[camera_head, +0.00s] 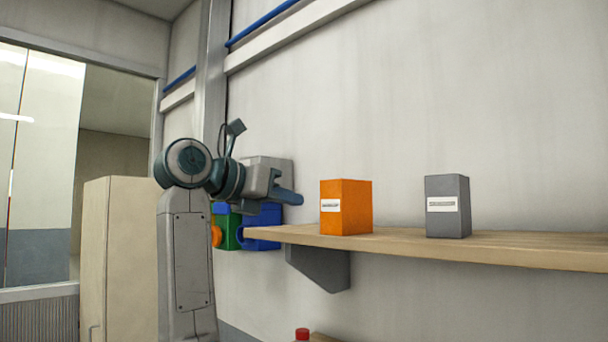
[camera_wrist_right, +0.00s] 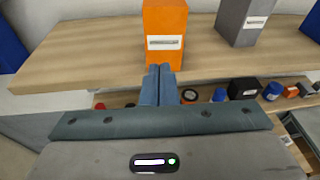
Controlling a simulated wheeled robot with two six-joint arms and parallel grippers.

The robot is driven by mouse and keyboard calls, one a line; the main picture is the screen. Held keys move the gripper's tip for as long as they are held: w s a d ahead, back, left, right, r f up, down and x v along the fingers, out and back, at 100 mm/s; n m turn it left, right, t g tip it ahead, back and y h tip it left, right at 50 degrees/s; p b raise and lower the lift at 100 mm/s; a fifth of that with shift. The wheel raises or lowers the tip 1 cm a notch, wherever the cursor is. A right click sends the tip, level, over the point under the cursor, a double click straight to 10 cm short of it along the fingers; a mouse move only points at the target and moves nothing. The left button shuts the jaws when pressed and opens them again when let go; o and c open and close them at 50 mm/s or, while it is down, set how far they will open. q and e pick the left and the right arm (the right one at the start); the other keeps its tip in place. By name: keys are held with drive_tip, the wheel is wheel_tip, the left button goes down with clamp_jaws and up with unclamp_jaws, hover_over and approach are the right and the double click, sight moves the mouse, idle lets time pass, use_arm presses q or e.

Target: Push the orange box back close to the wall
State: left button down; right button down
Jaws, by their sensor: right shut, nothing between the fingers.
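The orange box (camera_head: 346,207) stands upright on a wooden wall shelf (camera_head: 520,250), with a white label on its front. How much room lies between it and the wall (camera_head: 470,90) is hard to judge. My right gripper (camera_head: 299,199) is left of the box in the head view, its blue fingers shut and empty, pointing towards it. In the right wrist view the shut fingers (camera_wrist_right: 161,70) line up with the lower front of the orange box (camera_wrist_right: 165,28). They appear close to it; I cannot tell whether they touch. My left gripper is not in view.
A grey box (camera_head: 447,208) stands right of the orange one on the shelf, with clear board between them. Blue and green bins (camera_head: 262,237) hang by the shelf's left end. Several small items, including a black box (camera_wrist_right: 243,87), sit lower down.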

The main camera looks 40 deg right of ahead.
sight(331, 210)
drive_tip(key=shift+t+y, duration=0.5)
drive_tip(key=shift+t, duration=0.1)
drive_tip(key=d, duration=0.1)
drive_tip(key=d+b, duration=0.1)
drive_tip(key=d, duration=0.1)
drive_tip(key=s+d+f+b, duration=0.1)
drive_tip(key=shift+s+d, duration=0.1)
drive_tip(key=shift+d, duration=0.35)
drive_tip(key=shift+s+a+r, duration=0.1)
drive_tip(key=shift+a+r, duration=0.05)
drive_tip(key=shift+a, duration=0.15)
drive_tip(key=shift+d, duration=0.15)
drive_tip(key=shift+d, duration=0.1)
idle(0.7)
